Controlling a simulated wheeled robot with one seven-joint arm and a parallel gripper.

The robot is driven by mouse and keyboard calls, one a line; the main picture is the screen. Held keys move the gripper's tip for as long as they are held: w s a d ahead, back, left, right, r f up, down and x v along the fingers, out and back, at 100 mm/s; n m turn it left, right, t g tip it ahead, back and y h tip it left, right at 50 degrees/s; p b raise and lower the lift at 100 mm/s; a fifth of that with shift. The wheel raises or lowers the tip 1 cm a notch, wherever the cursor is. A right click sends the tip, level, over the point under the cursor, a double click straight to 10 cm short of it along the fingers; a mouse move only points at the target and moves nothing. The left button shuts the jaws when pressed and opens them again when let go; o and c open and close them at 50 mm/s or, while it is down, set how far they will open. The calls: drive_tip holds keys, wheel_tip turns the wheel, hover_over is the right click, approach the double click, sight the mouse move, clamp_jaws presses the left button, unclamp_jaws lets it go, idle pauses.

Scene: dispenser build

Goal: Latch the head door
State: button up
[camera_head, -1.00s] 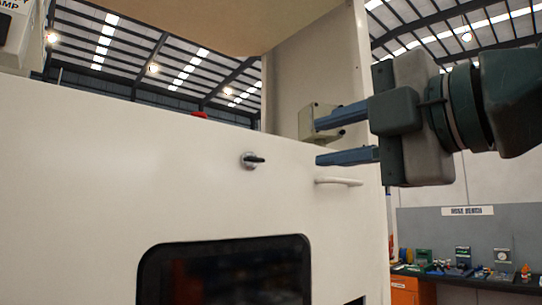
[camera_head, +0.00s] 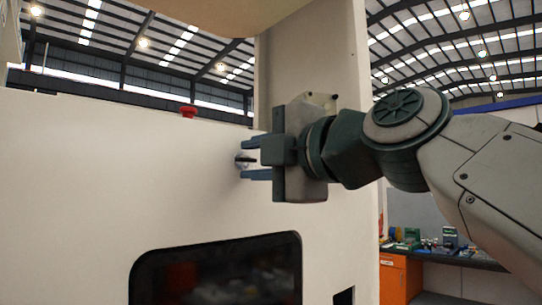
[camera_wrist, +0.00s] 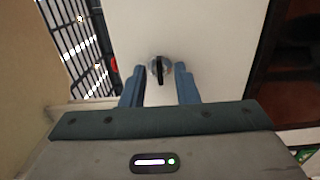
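The head door is the large cream panel (camera_head: 90,190) that fills the left and middle of the head view, with a dark window (camera_head: 220,272) low in it. The latch (camera_head: 243,161) is a small round metal knob with a black turn piece, which lies across in the head view. My gripper (camera_head: 245,160) is at the latch with its two blue fingers apart, one above and one below it. In the wrist view the latch (camera_wrist: 159,68) shows between the two open fingertips. I cannot tell whether either finger touches it. The door's handle is hidden behind my gripper.
A red button (camera_head: 188,112) stands on the top edge behind the panel. A cream column (camera_head: 320,60) rises behind my gripper. A workbench (camera_head: 440,255) with an orange cabinet (camera_head: 395,277) stands at the far right. The space in front of the panel at left is clear.

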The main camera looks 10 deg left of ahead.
clamp_jaws()
drive_tip(key=shift+f+m, duration=0.1)
drive_tip(key=shift+m, duration=0.2)
drive_tip(key=m+b, duration=0.2)
drive_tip(key=shift+f+m, duration=0.1)
drive_tip(key=shift+m, duration=0.2)
drive_tip(key=m+b, duration=0.1)
drive_tip(key=m, duration=0.2)
drive_tip(key=shift+m+b, duration=0.3)
drive_tip(key=shift+b, duration=0.05)
drive_tip(key=m+b, duration=0.1)
drive_tip(key=m, duration=0.4)
drive_tip(key=shift+m, duration=0.3)
drive_tip(key=m, duration=0.5)
drive_tip(key=shift+m, duration=0.3)
